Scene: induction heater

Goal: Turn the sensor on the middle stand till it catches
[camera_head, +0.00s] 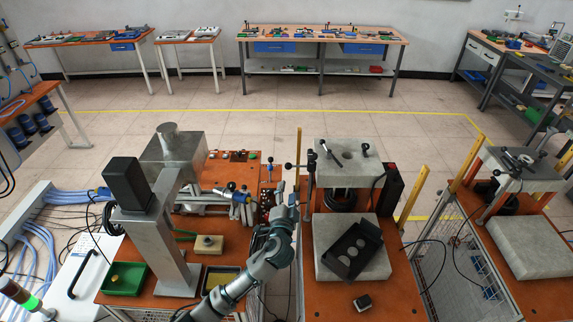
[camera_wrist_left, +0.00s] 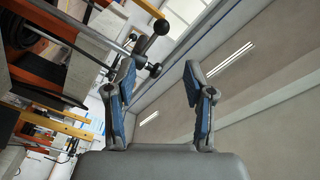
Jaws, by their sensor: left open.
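The middle stand (camera_head: 318,262) is an orange bench with a grey stone block (camera_head: 352,155) raised at its back. A dark rod with round black knobs (camera_head: 300,166) sticks out at the block's left side; I cannot tell for sure that it is the sensor. My left gripper (camera_head: 284,198) is just below and left of these knobs, apart from them in the head view. In the wrist view its two blue-padded fingers (camera_wrist_left: 158,80) are spread and hold nothing. A black knob (camera_wrist_left: 153,70) shows between the fingertips, nearer the left finger; its depth is unclear.
A metal column machine (camera_head: 175,225) and green tray (camera_head: 123,279) stand left. Another stone-topped stand (camera_head: 520,245) is at right. Yellow posts (camera_head: 413,195) flank the stands.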

